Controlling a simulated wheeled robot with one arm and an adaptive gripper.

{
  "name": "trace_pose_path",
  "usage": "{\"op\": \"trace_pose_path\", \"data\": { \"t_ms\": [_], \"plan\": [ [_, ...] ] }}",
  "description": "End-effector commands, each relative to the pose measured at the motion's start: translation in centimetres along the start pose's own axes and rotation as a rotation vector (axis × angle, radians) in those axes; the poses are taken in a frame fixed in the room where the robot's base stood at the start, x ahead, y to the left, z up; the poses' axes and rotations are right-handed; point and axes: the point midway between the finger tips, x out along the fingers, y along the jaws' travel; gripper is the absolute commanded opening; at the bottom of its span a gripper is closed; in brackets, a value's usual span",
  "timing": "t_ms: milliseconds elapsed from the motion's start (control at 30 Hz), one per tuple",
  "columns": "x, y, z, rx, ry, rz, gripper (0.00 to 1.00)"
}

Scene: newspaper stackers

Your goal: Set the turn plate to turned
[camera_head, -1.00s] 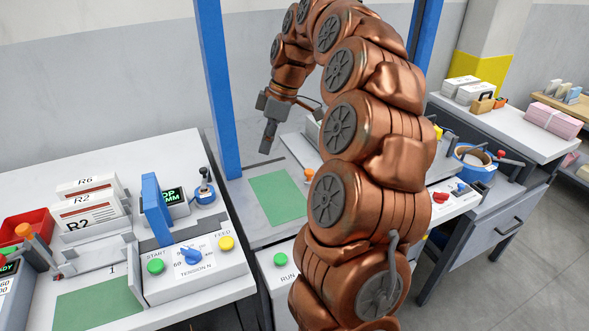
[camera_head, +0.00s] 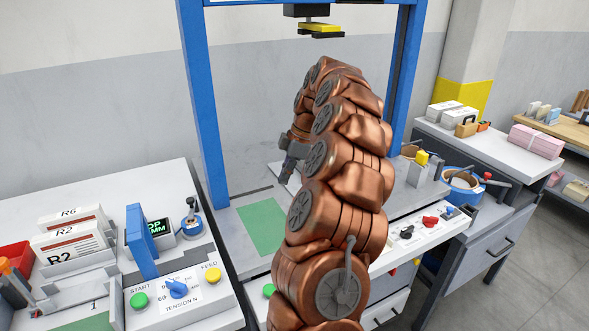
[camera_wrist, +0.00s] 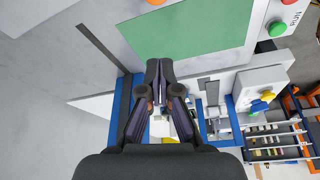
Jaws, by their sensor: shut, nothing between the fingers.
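My gripper (camera_head: 285,172) is shut and empty, pointing down over the grey bed between the blue posts, beyond the green mat (camera_head: 262,226). In the wrist view its fingertips (camera_wrist: 160,64) are together near the lower edge of the green mat (camera_wrist: 185,28). A pale flat plate (camera_head: 284,183) shows beside the fingertips in the head view, mostly hidden by my arm. It may be the turn plate, but I cannot tell its angle or whether the fingers touch it.
A blue post (camera_head: 203,110) stands left of my arm, with a black and yellow head (camera_head: 318,28) above. A control station with a TENSION knob (camera_head: 177,289) is at left.

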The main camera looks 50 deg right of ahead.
Motion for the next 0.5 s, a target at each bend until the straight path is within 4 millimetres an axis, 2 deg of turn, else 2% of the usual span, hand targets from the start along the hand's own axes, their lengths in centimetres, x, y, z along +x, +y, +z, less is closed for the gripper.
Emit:
{"op": "trace_pose_path", "data": {
  "t_ms": [500],
  "plan": [
    [6.0,-0.1,0.1,0.004,0.0,-0.005,0.0]
  ]
}}
